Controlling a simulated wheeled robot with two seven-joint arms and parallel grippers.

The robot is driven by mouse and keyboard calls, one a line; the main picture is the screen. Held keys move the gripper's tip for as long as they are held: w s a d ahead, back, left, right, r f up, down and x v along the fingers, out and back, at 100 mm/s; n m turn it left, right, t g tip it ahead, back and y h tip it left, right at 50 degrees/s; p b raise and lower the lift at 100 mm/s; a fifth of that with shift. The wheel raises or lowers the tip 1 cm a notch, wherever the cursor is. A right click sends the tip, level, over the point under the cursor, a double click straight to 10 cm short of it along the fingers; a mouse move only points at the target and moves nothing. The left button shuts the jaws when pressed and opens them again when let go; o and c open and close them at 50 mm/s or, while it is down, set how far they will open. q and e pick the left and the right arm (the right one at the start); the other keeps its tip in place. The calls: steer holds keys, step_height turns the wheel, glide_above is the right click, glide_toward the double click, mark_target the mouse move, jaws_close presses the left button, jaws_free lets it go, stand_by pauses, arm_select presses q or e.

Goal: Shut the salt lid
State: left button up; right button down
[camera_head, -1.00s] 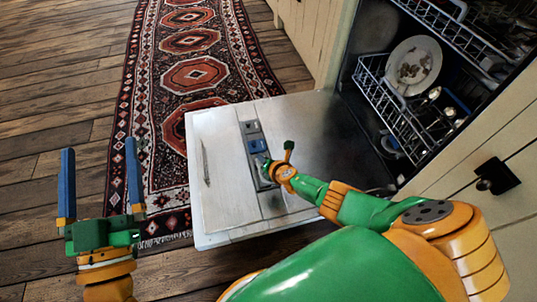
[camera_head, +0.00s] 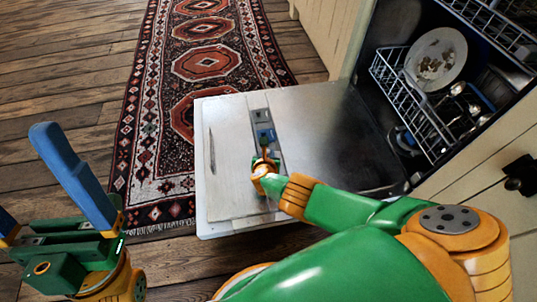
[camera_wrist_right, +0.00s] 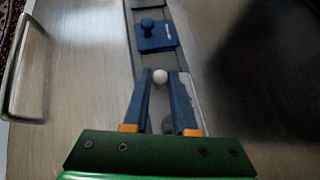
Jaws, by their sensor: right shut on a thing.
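The open dishwasher door (camera_head: 228,140) lies flat and carries a grey strip of small compartments (camera_head: 261,116). A blue square lid with a knob (camera_head: 266,135) lies flat on the strip; it also shows in the right wrist view (camera_wrist_right: 158,42), with a small unreadable label. My right gripper (camera_head: 264,152) is over the strip, on the near side of the blue lid and apart from it. Its fingertips are shut on a small white round knob (camera_wrist_right: 160,76). What the knob belongs to is partly hidden by the fingers. My left gripper (camera_head: 35,205) is open and empty, left of the door.
A dishwasher rack (camera_head: 415,100) with a soiled plate (camera_head: 436,60) and cutlery stands at the right. A door handle (camera_wrist_right: 22,75) is at the left of the wrist view. A patterned rug (camera_head: 150,165) lies beyond the door. Space above the door is clear.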

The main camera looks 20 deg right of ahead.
steer(key=shift+a, duration=0.1)
stand_by(0.4)
steer(key=shift+f, duration=0.1)
steer(key=c, duration=0.7)
jaws_free()
